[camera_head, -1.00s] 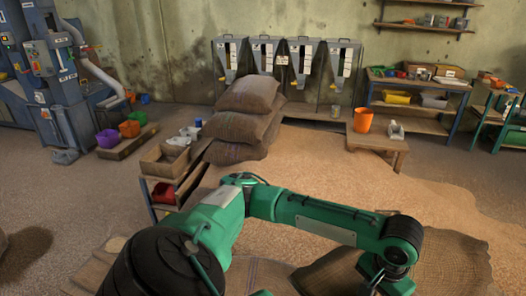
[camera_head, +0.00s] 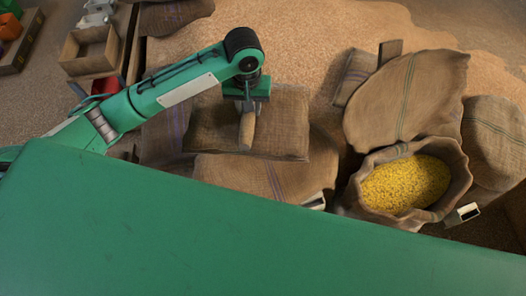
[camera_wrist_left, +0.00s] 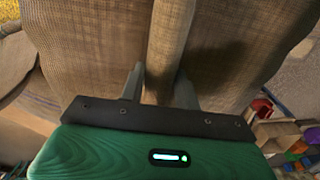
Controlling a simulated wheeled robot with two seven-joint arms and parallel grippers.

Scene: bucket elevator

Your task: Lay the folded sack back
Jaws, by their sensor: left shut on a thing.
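My left gripper (camera_head: 247,112) points down and is shut on a raised ridge of the folded sack (camera_head: 283,118), a flat brown burlap piece. In the left wrist view, my left gripper (camera_wrist_left: 160,88) has one finger on each side of that ridge, with the folded sack (camera_wrist_left: 95,40) spread to both sides. The folded sack is above or on other burlap sacking (camera_head: 240,175); I cannot tell if they touch.
To the right, an open sack (camera_head: 455,185) holds yellow grains (camera_head: 405,184), with a burlap piece (camera_head: 405,100) standing behind it. Loose grain (camera_head: 300,40) covers the floor beyond. A wooden box (camera_head: 90,48) and a red bin (camera_head: 105,85) are at the left.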

